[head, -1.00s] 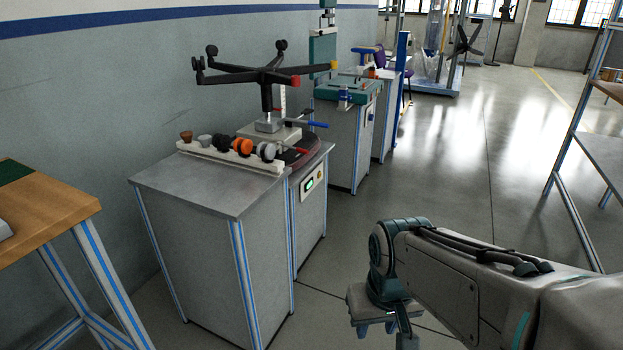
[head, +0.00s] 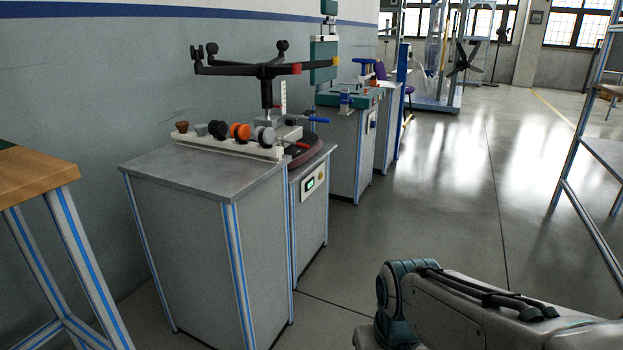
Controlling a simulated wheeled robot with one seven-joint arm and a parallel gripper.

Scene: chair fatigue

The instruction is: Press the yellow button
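A control panel (head: 313,181) is on the front of the grey test machine (head: 311,215), left of centre in the head view. It has a small green-lit display (head: 310,184) and a tiny button (head: 321,175) to its right. The button's colour is too small to tell for certain. A black chair base (head: 265,72) with red and yellow leg tips stands upside down above the machine. My arm is at the lower right, well apart from the panel. My gripper is out of the picture.
A grey cabinet (head: 190,240) stands left of the machine, with a white rack (head: 225,145) of casters on top. A wooden-topped table (head: 40,177) is at the left edge. Metal shelving (head: 585,150) is at the right. The floor (head: 445,190) between is clear.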

